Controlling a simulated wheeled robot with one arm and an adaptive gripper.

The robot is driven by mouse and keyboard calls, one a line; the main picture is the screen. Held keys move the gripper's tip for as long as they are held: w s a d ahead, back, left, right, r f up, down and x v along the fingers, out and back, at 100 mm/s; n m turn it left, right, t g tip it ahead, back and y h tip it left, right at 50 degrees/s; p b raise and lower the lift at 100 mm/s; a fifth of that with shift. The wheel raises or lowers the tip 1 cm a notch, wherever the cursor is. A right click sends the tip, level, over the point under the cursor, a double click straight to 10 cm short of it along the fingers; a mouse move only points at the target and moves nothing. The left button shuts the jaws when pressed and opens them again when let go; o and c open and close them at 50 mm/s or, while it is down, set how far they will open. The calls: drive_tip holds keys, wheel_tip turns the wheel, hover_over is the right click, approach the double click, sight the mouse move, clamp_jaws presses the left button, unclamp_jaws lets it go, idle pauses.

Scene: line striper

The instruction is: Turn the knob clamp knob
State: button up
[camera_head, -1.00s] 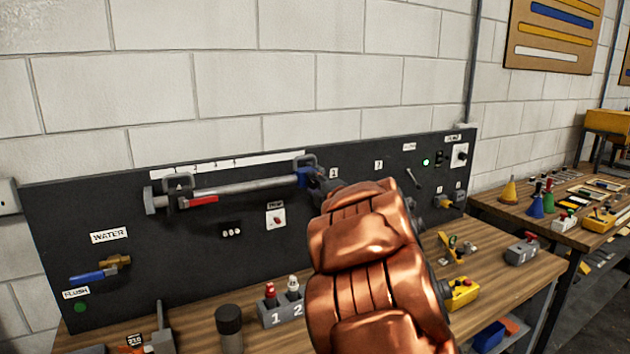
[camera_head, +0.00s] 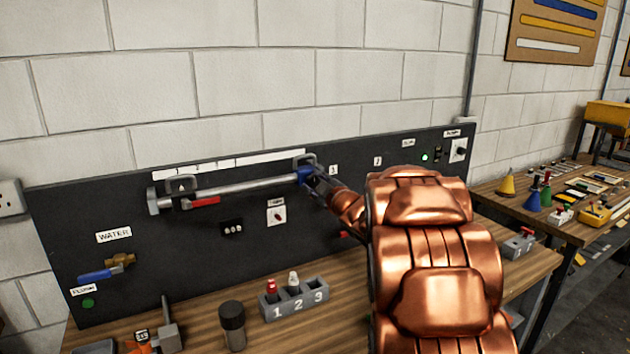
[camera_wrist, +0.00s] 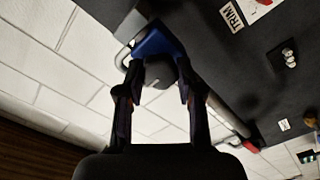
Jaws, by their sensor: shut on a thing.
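The knob clamp is a blue block (camera_head: 305,176) at the right end of a grey bar (camera_head: 245,188) mounted on the dark panel. In the wrist view the blue block (camera_wrist: 158,42) sits beyond my fingers, with the dark grey rounded knob (camera_wrist: 160,72) in front of it. My gripper (camera_wrist: 160,84) has one finger on each side of the knob and is shut on it. In the head view my gripper (camera_head: 318,182) reaches the clamp from the right. The knob is hidden by the fingers there.
A red lever (camera_head: 205,202) hangs under the bar's left part. A blue-handled water valve (camera_head: 100,273) is at the panel's lower left. A numbered grey block (camera_head: 295,300) and a dark cylinder (camera_head: 232,325) stand on the bench. My arm hides much of the bench's right part.

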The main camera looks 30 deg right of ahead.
drive_tip(key=shift+m, duration=0.4)
drive_tip(key=o, duration=1.1)
drive_tip(key=shift+o, duration=0.2)
drive_tip(key=shift+s, duration=0.1)
drive_tip(key=s, duration=1.1)
drive_tip(key=shift+s+a, duration=0.4)
drive_tip(key=shift+a, duration=0.05)
